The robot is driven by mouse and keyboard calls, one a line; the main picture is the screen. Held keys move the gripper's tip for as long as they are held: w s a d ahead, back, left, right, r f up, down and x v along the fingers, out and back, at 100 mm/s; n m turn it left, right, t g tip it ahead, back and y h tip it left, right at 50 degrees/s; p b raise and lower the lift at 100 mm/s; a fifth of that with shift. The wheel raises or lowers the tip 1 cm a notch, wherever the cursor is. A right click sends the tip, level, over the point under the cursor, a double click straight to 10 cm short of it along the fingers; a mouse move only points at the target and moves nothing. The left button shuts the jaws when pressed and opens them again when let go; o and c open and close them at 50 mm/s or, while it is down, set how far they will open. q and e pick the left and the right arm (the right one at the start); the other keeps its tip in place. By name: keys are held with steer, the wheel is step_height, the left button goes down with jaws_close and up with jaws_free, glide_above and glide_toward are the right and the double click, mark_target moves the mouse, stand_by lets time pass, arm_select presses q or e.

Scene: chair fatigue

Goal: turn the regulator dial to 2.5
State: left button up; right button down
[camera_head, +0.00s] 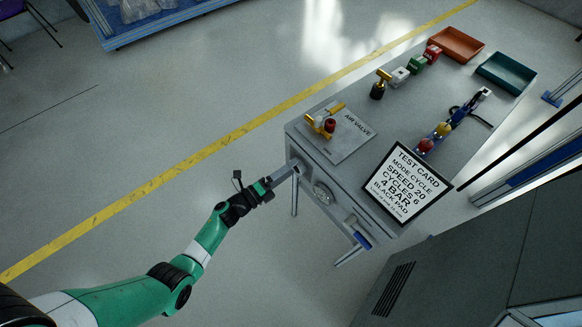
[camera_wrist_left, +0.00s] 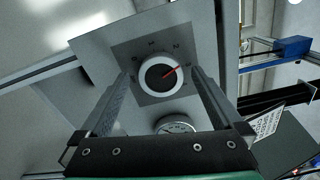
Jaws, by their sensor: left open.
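A round gauge (camera_wrist_left: 177,125) lies below the dial, partly hidden by the gripper's base. In the head view my left gripper (camera_head: 285,174) is at the bench's front panel and hides the dial. My right gripper is not in view.
The bench (camera_head: 400,123) carries a yellow-handled air valve (camera_head: 322,121), a test card (camera_head: 404,185), coloured blocks, an orange tray (camera_head: 456,44) and a teal tray (camera_head: 505,72). The gauge (camera_head: 322,193) sits on the front panel beside the gripper. Floor left of the bench is clear.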

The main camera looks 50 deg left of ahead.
arm_select(q)
steer(key=s+p, duration=0.3)
steer(key=s, duration=0.7)
steer(key=shift+s+a, duration=0.25)
steer(key=shift+a, duration=0.1)
